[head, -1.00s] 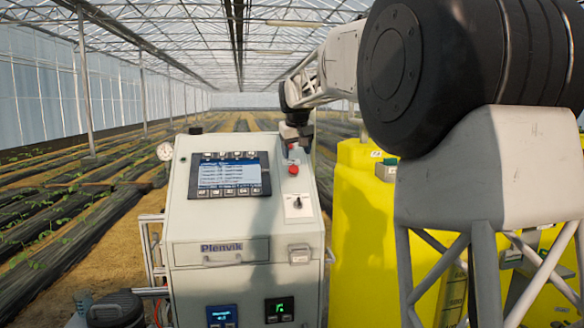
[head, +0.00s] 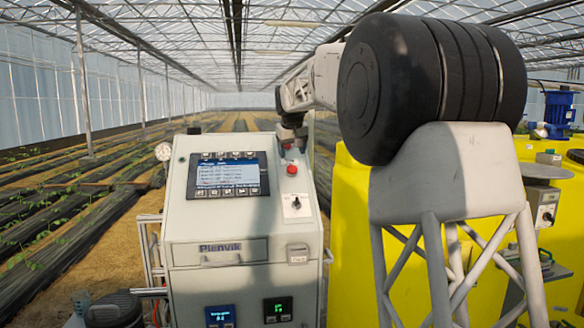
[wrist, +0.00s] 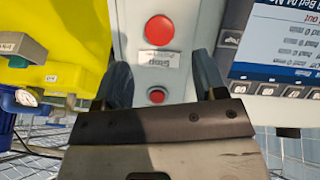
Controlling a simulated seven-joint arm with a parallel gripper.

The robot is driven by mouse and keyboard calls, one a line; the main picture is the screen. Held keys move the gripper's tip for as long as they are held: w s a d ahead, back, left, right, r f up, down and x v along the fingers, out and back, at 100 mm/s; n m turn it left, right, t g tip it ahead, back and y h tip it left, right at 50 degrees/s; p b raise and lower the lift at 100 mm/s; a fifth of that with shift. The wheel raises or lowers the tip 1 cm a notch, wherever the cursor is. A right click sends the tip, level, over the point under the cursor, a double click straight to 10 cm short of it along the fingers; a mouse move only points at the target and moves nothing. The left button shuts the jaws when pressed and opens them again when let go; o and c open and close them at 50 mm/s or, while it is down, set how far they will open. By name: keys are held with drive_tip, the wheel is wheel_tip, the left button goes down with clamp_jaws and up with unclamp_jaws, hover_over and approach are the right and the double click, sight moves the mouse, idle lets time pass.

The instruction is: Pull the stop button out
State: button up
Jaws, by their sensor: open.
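A large red round button (head: 292,169) is on the right of the grey cabinet's sloped top, and it also shows in the wrist view (wrist: 159,29). A white label reading "Stop" (wrist: 160,60), upside down in the wrist view, lies between it and a smaller red button (wrist: 156,95). I cannot tell which button the label belongs to. My gripper (head: 291,139) is above the panel's upper right part. In the wrist view my gripper (wrist: 162,72) is open, its fingers on either side of the smaller button, with nothing held. Contact cannot be told.
A display screen (head: 228,175) sits left of the buttons, and a rotary switch (head: 297,205) sits nearer the cabinet's front. Yellow tanks (head: 350,240) stand right of the cabinet. A gauge (head: 164,151) sticks out at its left. Planted rows lie behind.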

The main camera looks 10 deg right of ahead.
sight(292, 168)
drive_tip(key=shift+x, duration=3.35)
clamp_jaws()
drive_tip(key=shift+s+r, duration=0.1)
drive_tip(key=shift+s, duration=0.05)
drive_tip(key=shift+s+r, duration=0.2)
drive_tip(key=shift+r, duration=0.05)
unclamp_jaws()
